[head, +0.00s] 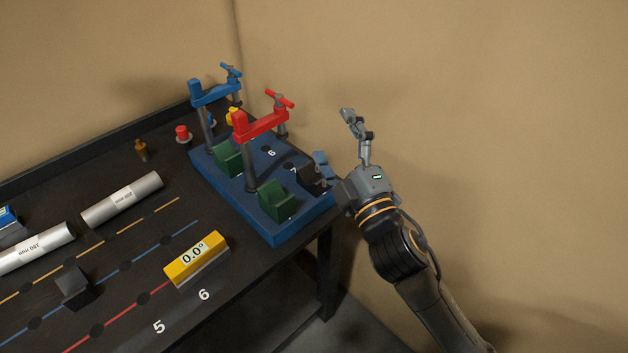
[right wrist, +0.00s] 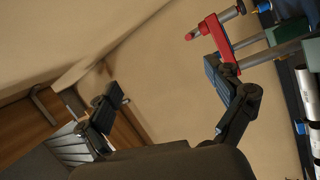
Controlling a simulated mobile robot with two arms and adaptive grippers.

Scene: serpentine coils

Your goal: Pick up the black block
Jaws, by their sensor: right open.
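A black block (head: 72,288) sits on the dark table at the lower left in the head view. Another black block (head: 307,178) sits on the right part of the blue fixture base, close to one finger of my right gripper. My right gripper (head: 336,142) is open and empty, at the right end of the fixture, with its fingers spread wide. In the right wrist view the gripper (right wrist: 165,98) has its fingers far apart, with wall between them and no block visible. My left gripper is not in view.
The blue base (head: 270,227) carries green blocks (head: 273,201), a red clamp (head: 262,125) and a blue clamp (head: 215,93). A yellow level (head: 197,260), silver cylinders (head: 122,200) and a red button (head: 183,134) are on the table. Open space lies right of the table, before the wall.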

